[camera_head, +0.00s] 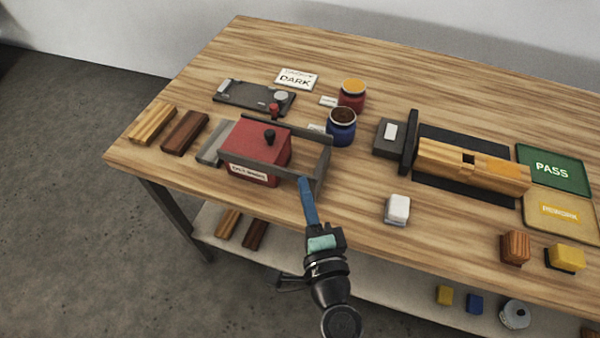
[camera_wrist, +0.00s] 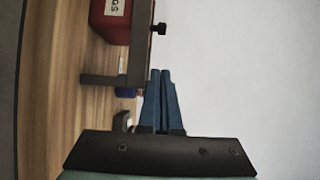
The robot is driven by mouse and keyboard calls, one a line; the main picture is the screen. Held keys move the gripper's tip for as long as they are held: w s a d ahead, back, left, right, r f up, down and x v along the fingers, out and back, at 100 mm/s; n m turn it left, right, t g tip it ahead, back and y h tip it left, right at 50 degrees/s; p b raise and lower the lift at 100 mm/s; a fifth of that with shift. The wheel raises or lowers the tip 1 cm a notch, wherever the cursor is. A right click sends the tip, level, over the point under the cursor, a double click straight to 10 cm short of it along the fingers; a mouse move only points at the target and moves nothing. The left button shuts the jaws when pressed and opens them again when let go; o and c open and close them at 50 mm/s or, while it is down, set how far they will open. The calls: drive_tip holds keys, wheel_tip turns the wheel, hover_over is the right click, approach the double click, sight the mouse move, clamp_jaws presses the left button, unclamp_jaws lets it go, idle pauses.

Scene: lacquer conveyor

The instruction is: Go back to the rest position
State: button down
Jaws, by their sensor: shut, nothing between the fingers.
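My gripper (camera_head: 306,188) is shut and empty. Its blue fingers point up and away over the front part of the wooden table (camera_head: 365,240), just in front of the red box. In the wrist view the two blue fingers (camera_wrist: 160,75) lie together with nothing between them. The red box (camera_head: 250,140) with a black knob sits in a grey frame (camera_head: 318,165). The red box also shows at the top of the wrist view (camera_wrist: 110,22), and I cannot tell whether my fingers touch the frame.
A white block (camera_head: 397,209) stands right of my gripper. Behind are a blue jar (camera_head: 341,128) and a red jar (camera_head: 351,97). A clamp holds a wooden piece (camera_head: 470,168) at right, beside green PASS (camera_head: 552,170) and yellow (camera_head: 560,212) trays. Dark and light wood strips (camera_head: 185,132) lie left.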

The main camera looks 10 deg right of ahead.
drive_tip(key=w+a+r+n+t+y+p, duration=0.1)
drive_tip(key=a+r+n+y, duration=0.3)
drive_tip(key=r, duration=0.8)
drive_tip(key=w+a+r+n+t+h+p, duration=0.1)
drive_tip(key=w+a+r+n+t, duration=0.1)
drive_tip(key=r+n, duration=0.65)
drive_tip(key=w+a+r+n+t+y+p, duration=0.1)
drive_tip(key=a+r+n+y, duration=0.15)
drive_tip(key=r, duration=1.15)
drive_tip(key=s+r+n+t+h, duration=0.1)
drive_tip(key=s+r, duration=0.2)
drive_tip(key=r, duration=0.4)
drive_tip(key=s+r+n+t+h+p, duration=0.1)
drive_tip(key=s+r, duration=0.3)
drive_tip(key=r, duration=0.4)
drive_tip(key=s+a+r+n+t+h, duration=0.1)
drive_tip(key=s+r+t+h, duration=0.2)
drive_tip(key=r, duration=0.4)
drive_tip(key=shift+s+r+p, duration=0.2)
drive_tip(key=shift+r+p, duration=0.15)
drive_tip(key=shift+p, duration=0.05)
